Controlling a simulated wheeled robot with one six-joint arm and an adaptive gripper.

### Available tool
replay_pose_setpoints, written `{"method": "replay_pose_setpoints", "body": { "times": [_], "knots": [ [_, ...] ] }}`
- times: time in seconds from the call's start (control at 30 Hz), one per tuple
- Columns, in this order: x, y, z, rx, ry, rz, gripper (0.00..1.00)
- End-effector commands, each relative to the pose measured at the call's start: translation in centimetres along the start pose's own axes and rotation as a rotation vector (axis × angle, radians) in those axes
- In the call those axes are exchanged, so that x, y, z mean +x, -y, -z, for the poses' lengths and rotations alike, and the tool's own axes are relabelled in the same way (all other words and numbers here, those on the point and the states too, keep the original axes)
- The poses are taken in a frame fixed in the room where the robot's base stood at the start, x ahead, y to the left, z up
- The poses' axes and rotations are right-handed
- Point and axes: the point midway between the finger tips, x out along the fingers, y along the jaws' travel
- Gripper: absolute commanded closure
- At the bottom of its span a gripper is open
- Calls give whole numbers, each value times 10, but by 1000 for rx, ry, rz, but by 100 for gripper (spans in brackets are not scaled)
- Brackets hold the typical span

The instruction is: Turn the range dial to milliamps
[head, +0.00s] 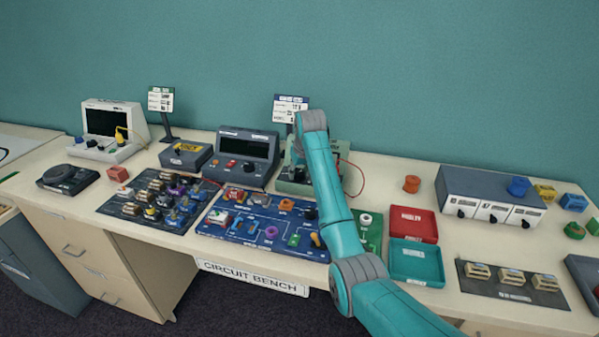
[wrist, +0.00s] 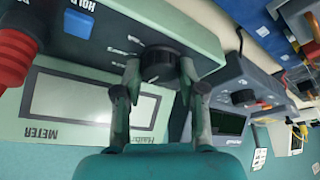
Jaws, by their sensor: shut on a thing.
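The pale green meter (wrist: 75,105) fills much of the wrist view, with its METER label and display upside down. Its black range dial (wrist: 160,62) sits between the fingertips of my gripper (wrist: 160,76), which is shut on it from both sides. Small marks stand beside the dial, but they are too small to read, and I cannot tell which one it points to. A blue HOLD button (wrist: 78,23) and a red plug (wrist: 14,60) are on the same face. In the head view the meter (head: 290,187) is largely hidden behind my arm.
A grey bench instrument (head: 245,152) stands just left of the meter, close to my gripper. A blue circuit board (head: 262,238) lies in front. Red and teal trays (head: 417,262) lie to the right. A red lead (head: 357,172) loops beside the meter.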

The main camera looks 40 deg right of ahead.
Motion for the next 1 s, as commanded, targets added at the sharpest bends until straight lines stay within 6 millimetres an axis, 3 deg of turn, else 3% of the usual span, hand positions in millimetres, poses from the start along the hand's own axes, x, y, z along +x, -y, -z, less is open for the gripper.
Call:
{"method": "replay_pose_setpoints", "body": {
  "times": [1.0],
  "knots": [
    [1,5,2,879,1,-365,94]
  ]
}}
